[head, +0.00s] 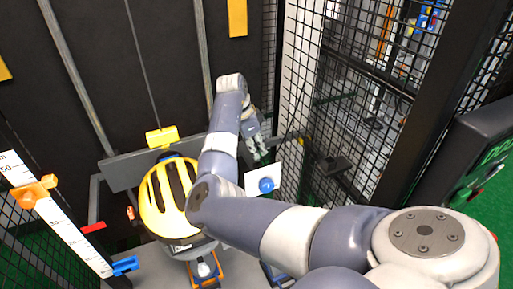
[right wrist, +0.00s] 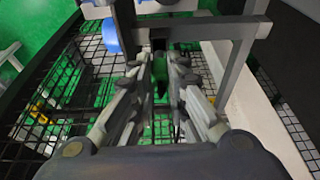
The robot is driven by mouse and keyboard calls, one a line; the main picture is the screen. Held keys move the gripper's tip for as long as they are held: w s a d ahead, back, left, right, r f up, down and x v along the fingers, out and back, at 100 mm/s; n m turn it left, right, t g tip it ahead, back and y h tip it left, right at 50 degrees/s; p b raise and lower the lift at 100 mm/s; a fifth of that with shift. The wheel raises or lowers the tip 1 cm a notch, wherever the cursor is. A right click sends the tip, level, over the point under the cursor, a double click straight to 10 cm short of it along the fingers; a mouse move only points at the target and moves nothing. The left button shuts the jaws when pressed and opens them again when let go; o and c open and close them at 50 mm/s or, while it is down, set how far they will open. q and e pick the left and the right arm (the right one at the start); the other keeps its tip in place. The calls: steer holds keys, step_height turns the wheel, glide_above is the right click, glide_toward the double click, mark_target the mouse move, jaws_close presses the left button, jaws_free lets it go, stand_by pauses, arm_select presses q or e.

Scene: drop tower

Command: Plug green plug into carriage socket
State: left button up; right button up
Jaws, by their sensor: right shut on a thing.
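My right gripper (head: 258,148) is at the end of the arm that comes in from the right, beside the mesh at the back. In the right wrist view its fingers (right wrist: 160,85) are closed around a small dark green piece, which looks like the green plug (right wrist: 160,68). Its far end points towards a grey frame, and I cannot tell whether it touches it. In the head view the fingers hide the plug. A carriage socket cannot be made out in either view. My left gripper is not in view.
A yellow and black domed object (head: 158,207) stands left of my arm, before a grey crossbar (head: 122,174) with a yellow block (head: 162,137). A white plate with a blue knob (head: 266,185) is below the gripper. Mesh panels (head: 350,120) and a white scale (head: 70,232) flank the space.

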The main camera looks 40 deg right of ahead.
steer(key=shift+f, duration=0.3)
steer(key=shift+f, duration=0.3)
steer(key=shift+f+b, duration=0.35)
steer(key=shift+f, duration=0.75)
steer(key=shift+f, duration=0.15)
steer(key=o, duration=0.9)
